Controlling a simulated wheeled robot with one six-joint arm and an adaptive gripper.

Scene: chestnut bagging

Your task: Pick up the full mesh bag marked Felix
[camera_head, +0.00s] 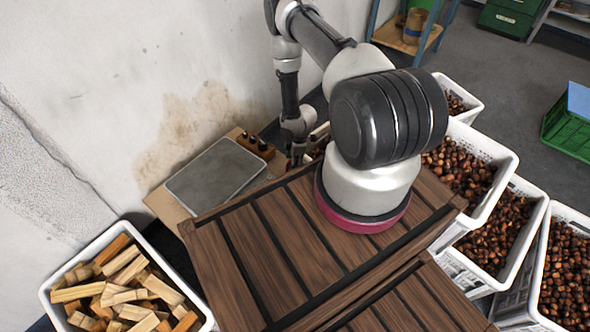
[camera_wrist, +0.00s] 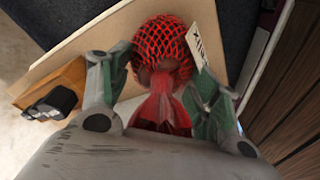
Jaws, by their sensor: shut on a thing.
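A full red mesh bag (camera_wrist: 166,42) shows in the wrist view, with its gathered red neck between my fingers. A white tag (camera_wrist: 202,45) with dark lettering, partly readable as "lix", hangs at its right side. My gripper (camera_wrist: 160,85) is shut on the neck of the bag. The bag is over a light brown board (camera_wrist: 72,72); whether it touches the board I cannot tell. In the head view my gripper is low beside the wall, behind the wooden slatted top, and the bag is hidden or too small to make out.
A grey flat plate (camera_head: 215,172) and a wooden block with dark knobs (camera_head: 254,145) lie near the wall. The dark wooden slatted top (camera_head: 240,255) stands close to my arm. White crates of chestnuts (camera_head: 508,158) are at right; a crate of wood pieces (camera_head: 48,290) is at left.

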